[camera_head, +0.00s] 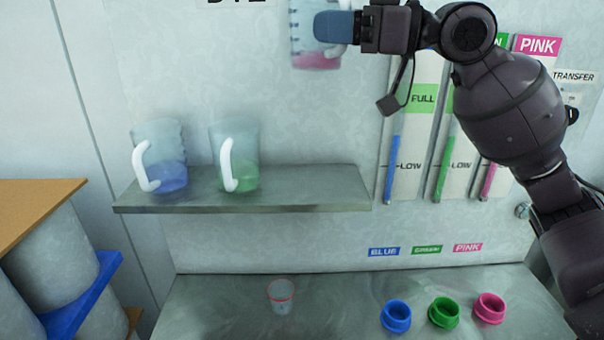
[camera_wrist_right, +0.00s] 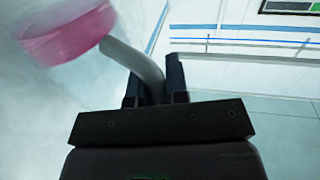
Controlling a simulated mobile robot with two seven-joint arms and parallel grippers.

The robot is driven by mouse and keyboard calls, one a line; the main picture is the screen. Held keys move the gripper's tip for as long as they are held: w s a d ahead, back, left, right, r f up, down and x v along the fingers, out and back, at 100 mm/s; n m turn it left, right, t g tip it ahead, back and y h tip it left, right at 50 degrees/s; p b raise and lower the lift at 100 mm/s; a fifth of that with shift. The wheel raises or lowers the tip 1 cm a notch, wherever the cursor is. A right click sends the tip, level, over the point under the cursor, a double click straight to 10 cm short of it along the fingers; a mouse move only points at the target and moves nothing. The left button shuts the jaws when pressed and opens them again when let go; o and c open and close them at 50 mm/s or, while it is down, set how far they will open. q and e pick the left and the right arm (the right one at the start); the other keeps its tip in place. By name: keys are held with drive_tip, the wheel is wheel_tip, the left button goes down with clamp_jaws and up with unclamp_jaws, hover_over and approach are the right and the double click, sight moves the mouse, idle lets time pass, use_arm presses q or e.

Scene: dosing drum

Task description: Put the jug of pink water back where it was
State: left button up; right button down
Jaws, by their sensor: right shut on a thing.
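The jug of pink water (camera_head: 316,60) is held high above the right part of the shelf, near the top of the head view and partly cut off. My right gripper (camera_head: 350,27) is shut on its white handle, with the forearm coming in from the right. In the right wrist view the fingers (camera_wrist_right: 157,88) close around the handle (camera_wrist_right: 132,62), and pink water (camera_wrist_right: 68,38) shows at the jug's bottom. The shelf (camera_head: 310,190) holds a jug of blue water (camera_head: 168,165) and a jug of green water (camera_head: 240,160); its right part is bare. My left gripper is not in view.
Blue, green and pink level tubes (camera_head: 390,170) stand right of the shelf. On the lower counter are a small clear cup (camera_head: 281,298) and blue (camera_head: 396,316), green (camera_head: 443,311) and pink (camera_head: 489,307) funnel-like rings. Drums (camera_head: 50,260) stand at the left.

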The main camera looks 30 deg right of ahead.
drive_tip(key=shift+s+a+f+b, duration=0.1)
drive_tip(key=shift+f+b, duration=0.1)
drive_tip(key=shift+f, duration=5.05)
drive_tip(key=shift+s+a+f+b, duration=0.1)
drive_tip(key=shift+f+b, duration=0.1)
drive_tip(key=shift+f, duration=5)
drive_tip(key=shift+f, duration=0.1)
drive_tip(key=c, duration=1.1)
unclamp_jaws()
